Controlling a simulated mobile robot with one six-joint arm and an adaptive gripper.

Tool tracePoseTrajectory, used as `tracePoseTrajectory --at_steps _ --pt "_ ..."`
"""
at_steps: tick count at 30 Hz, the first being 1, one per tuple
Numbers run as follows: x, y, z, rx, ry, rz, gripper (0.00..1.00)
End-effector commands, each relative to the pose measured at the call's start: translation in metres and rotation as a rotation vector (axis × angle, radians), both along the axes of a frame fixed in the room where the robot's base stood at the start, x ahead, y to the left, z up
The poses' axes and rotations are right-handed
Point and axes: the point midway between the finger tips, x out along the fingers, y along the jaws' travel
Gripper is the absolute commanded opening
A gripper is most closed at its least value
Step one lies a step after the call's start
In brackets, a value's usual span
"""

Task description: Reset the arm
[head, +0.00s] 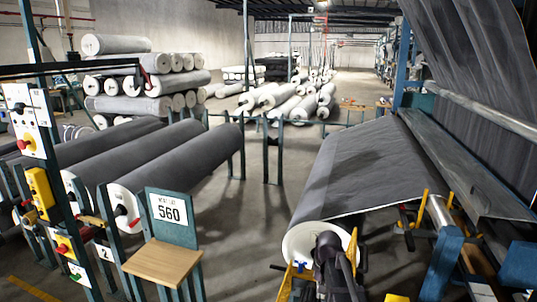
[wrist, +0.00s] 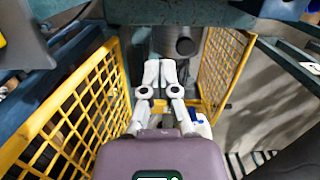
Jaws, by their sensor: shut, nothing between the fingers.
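My gripper (wrist: 160,66) shows in the wrist view with its pale fingers together and nothing between them. Yellow mesh panels (wrist: 85,105) stand close on its left and right sides; I cannot tell whether they belong to my body. A dark grey cylinder is just beyond the fingertips. In the head view a dark arm part, which looks like mine, is at the bottom centre, in front of the white end of a large grey roll (head: 375,165). The fingers cannot be made out there.
Grey rolls (head: 165,170) lie on racks at the left, beside a stand with a 560 sign (head: 169,208) and a wooden shelf (head: 162,262). More rolls are stacked behind (head: 150,85). A dark fabric sheet (head: 480,60) hangs at the right. Bare floor (head: 250,215) lies between.

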Motion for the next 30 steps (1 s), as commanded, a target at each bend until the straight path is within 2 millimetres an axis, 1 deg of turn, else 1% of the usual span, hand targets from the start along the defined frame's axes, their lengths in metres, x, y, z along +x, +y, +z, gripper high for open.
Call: tracePoseTrajectory --at_steps 1,3,6,10,12,15,30 --pt "-0.031 0.001 0.015 -0.004 -0.016 0.033 0.0" --pt "-0.053 0.0 0.024 -0.012 -0.039 0.081 0.0" --pt "-0.081 0.0 0.034 -0.022 -0.069 0.14 0.0" --pt "-0.104 0.0 0.043 -0.032 -0.094 0.196 0.0" --pt "-0.112 -0.001 0.045 -0.037 -0.102 0.216 0.0" --pt "-0.116 -0.001 0.046 -0.04 -0.108 0.23 0.0" --pt "-0.115 -0.001 0.045 -0.04 -0.109 0.232 0.0"
